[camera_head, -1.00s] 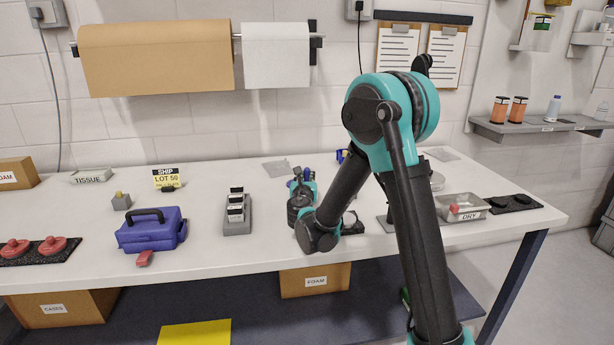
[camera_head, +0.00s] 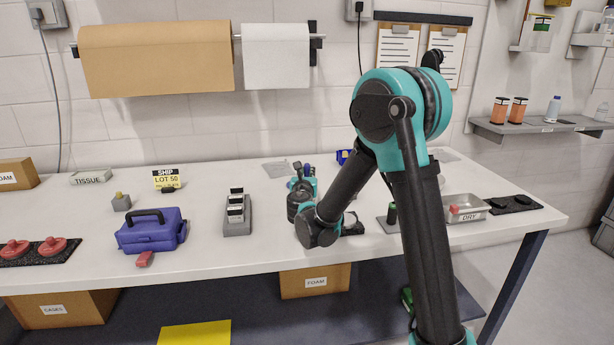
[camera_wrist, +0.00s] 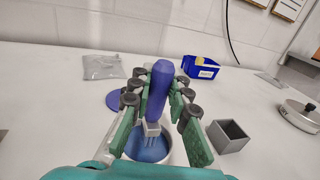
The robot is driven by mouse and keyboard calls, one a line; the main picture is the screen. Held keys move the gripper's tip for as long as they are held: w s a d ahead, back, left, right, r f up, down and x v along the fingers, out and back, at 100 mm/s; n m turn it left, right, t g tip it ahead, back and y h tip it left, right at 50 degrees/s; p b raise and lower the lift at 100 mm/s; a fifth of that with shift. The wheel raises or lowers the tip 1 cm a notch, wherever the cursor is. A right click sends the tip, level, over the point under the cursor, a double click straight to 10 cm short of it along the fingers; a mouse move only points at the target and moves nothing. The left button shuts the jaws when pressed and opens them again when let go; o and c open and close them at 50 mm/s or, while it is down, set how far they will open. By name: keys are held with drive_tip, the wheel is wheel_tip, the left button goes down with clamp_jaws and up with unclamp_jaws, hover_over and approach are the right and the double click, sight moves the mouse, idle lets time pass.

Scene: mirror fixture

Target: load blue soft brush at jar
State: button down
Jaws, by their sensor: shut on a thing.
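My gripper (camera_wrist: 158,92) is shut on the blue brush (camera_wrist: 161,82), holding its thick blue handle upright between the green fingers. The brush's pale ferrule and bristles point down over the round jar (camera_wrist: 168,148), which shows blue inside. The bristle tips are over or in the jar's mouth; I cannot tell whether they touch the contents. The fingers and palm hide part of the jar. A flat blue disc (camera_wrist: 114,100), perhaps a lid, lies left of the jar. In the head view my gripper (camera_head: 304,180) is small and partly hidden behind my own arm.
A grey square cup (camera_wrist: 229,136) stands right of the jar, with a blue box (camera_wrist: 200,67) behind. A silver bag (camera_wrist: 102,67) lies at the back left. A blue case (camera_head: 151,230) and a slide rack (camera_head: 236,215) stand farther left, a tray marked DRY (camera_head: 466,208) right.

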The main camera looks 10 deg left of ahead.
sight(307, 164)
drive_tip(key=shift+r, duration=2.5)
drive_tip(key=shift+s, duration=0.1)
